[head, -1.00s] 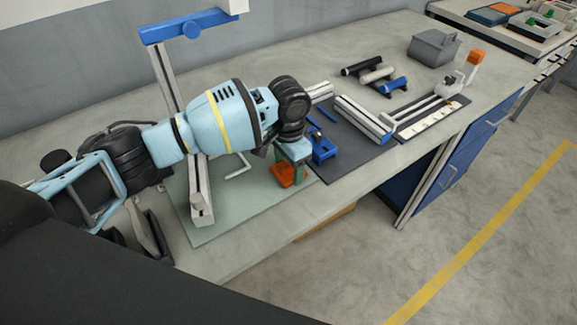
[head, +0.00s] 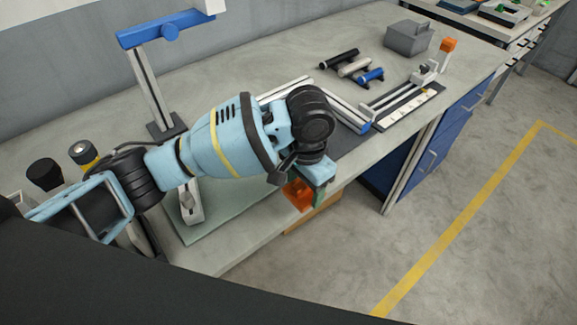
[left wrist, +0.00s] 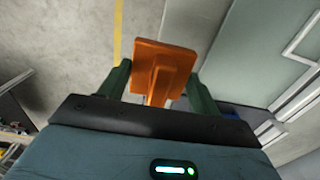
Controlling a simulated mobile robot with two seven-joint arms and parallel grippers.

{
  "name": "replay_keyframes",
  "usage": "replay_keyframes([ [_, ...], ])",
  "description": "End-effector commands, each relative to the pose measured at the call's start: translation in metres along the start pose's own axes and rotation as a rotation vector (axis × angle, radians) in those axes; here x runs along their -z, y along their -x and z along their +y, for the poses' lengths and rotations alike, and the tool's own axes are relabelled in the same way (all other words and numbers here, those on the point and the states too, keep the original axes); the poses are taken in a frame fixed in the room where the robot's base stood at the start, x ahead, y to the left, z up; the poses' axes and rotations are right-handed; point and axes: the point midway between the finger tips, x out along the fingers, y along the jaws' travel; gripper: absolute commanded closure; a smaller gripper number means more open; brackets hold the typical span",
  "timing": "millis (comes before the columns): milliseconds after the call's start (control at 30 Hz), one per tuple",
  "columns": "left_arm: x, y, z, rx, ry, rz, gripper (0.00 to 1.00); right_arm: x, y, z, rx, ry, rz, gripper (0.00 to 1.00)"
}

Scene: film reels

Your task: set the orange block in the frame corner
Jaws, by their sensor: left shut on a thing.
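My left gripper (head: 308,190) is shut on the orange block (head: 296,192), near the table's front edge in the head view. In the left wrist view the block (left wrist: 165,62) sits between the two green fingers, with a wide flat face and a narrower part toward the palm. It appears held clear of the table, over its edge and the floor. The aluminium frame (head: 345,108) has profile bars on a dark mat behind my arm, with a blue piece at its right end. My wrist hides part of the frame, including much of its near side. My right gripper is not in view.
An upright post with a blue top bar (head: 165,35) stands on the left. Several cylinders (head: 354,67), a grey box (head: 408,38) and a clamp rig with an orange tip (head: 448,45) lie beyond the frame. The green mat (head: 225,215) is mostly clear.

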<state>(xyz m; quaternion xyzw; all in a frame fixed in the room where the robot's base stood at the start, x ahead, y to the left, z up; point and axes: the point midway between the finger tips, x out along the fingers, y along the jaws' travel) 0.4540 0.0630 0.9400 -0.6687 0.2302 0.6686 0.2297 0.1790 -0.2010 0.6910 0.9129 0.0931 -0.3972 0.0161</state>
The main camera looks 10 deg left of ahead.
Motion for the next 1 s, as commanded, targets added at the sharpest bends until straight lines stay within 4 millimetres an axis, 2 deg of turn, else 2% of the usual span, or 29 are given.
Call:
replay_keyframes([
  [33,0.0,0.002,0.008,0.0,-0.004,0.002,0.67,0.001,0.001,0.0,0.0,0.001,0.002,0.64],
  [200,-0.002,0.003,0.023,0.001,-0.002,0.001,0.67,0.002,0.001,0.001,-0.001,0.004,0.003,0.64],
  [467,-0.004,0.003,0.026,0.001,0.005,0.001,0.67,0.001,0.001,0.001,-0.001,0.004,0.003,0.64],
  [567,-0.011,0.004,0.017,0.002,0.039,0.002,0.67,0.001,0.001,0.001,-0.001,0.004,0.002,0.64],
  [667,-0.026,0.008,-0.001,0.001,0.12,0.005,0.67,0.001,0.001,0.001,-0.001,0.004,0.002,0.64],
  [800,-0.061,0.018,-0.032,-0.001,0.286,0.011,0.67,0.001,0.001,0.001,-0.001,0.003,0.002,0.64],
  [1000,-0.114,0.034,-0.062,0.0,0.51,0.008,0.67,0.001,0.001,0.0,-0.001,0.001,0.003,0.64],
])
